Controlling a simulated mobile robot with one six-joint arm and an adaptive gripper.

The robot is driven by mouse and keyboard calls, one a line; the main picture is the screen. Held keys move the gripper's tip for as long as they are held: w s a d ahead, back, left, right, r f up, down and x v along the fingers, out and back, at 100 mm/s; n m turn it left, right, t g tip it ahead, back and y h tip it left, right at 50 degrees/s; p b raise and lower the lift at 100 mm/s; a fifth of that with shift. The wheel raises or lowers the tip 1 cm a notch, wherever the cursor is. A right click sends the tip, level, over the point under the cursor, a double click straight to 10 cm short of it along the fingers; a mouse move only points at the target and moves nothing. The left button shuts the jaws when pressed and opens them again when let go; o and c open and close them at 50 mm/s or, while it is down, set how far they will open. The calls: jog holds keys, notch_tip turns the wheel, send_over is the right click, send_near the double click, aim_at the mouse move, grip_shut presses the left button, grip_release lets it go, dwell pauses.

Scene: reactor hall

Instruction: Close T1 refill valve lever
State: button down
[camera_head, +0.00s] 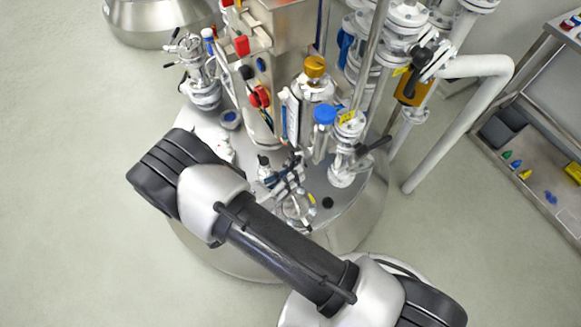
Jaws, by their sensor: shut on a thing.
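I cannot make out my gripper. My arm crosses the lower middle of the view and covers the near part of the steel vessel lid (345,205). No label reading T1 is legible, so I cannot tell which lever is the T1 refill valve lever. One black lever (375,145) sticks out to the right from a flanged valve with a yellow tag (347,117). Another black lever (420,72) sits higher up, on a valve with an orange-yellow body (410,92) beside the white pipe. I see no contact between my arm and either lever.
Crowded fittings rise from the lid: a blue cap (325,113), a gold-coloured cap (314,66) and a red knob (261,96). A thick white pipe (455,128) runs down on the right. A steel trolley (540,165) stands at far right. The floor at left is clear.

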jog(key=n, duration=0.1)
jog(key=s+r+n+p, duration=0.1)
jog(key=shift+d+n+g, duration=0.3)
jog(key=shift+s+d+r+n+g+h+p, duration=0.15)
jog(key=shift+s+r+n+g+p, duration=0.2)
jog(key=shift+r+n+p, duration=0.75)
jog(key=shift+s+d+r+n+g+h+p, duration=0.1)
jog(key=shift+s+d+r+n+g+p, duration=0.3)
jog(key=shift+n, duration=1.15)
jog(key=shift+s+a+r+n+g+h+p, duration=0.15)
jog(key=shift+r+n+g+p, duration=0.35)
jog(key=shift+n+p, duration=0.75)
jog(key=shift+d+r, duration=0.1)
jog(key=c, duration=1.6)
grip_release()
jog(key=shift+c, duration=0.2)
